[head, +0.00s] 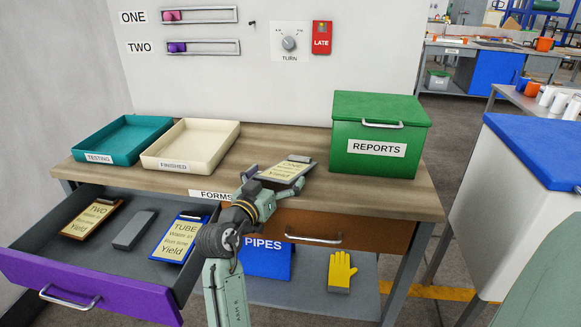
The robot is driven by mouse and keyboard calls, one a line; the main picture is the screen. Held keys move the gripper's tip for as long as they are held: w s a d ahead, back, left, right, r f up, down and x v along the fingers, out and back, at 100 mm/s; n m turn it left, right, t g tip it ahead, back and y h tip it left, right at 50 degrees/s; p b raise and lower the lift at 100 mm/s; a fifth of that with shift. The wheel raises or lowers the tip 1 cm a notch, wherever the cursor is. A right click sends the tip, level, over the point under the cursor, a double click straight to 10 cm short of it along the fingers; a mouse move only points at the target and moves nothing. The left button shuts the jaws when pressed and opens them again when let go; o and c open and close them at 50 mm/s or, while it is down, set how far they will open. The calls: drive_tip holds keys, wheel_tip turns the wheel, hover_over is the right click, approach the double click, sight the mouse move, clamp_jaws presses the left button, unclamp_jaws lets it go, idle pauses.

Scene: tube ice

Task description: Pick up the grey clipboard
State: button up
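The grey clipboard (289,171) carries a cream sheet of printed text and a clip at its far end. It shows over the right middle of the wooden desk top, left of the green box. I cannot tell whether it lies flat on the desk or is slightly raised. My gripper (267,186) is at the clipboard's near left side, and my wrist hides that part of it. The fingers are small and partly hidden, so I cannot tell whether they are open or shut on the clipboard.
The open purple drawer (88,287) holds a brown clipboard (92,218), a blue clipboard (179,238) and a grey block (134,230). On the desk stand a teal tray (122,139), a cream tray (190,145) and a closed green REPORTS box (377,133). A yellow glove (342,271) lies below.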

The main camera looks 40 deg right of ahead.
drive_tip(key=c, duration=1.1)
drive_tip(key=shift+r, duration=0.1)
drive_tip(key=shift+c, duration=0.2)
drive_tip(key=shift+r, duration=0.45)
wheel_tip(320, 180, up, 2)
drive_tip(key=shift+r+b, duration=0.1)
drive_tip(key=shift+b, duration=0.5)
drive_tip(key=s+a+r+b, duration=0.1)
drive_tip(key=s+b, duration=0.1)
drive_tip(key=s, duration=0.6)
drive_tip(key=s+a+b, duration=0.2)
drive_tip(key=s, duration=0.5)
drive_tip(key=shift+s+a+r+b, duration=0.25)
drive_tip(key=shift+s+r+b, duration=0.1)
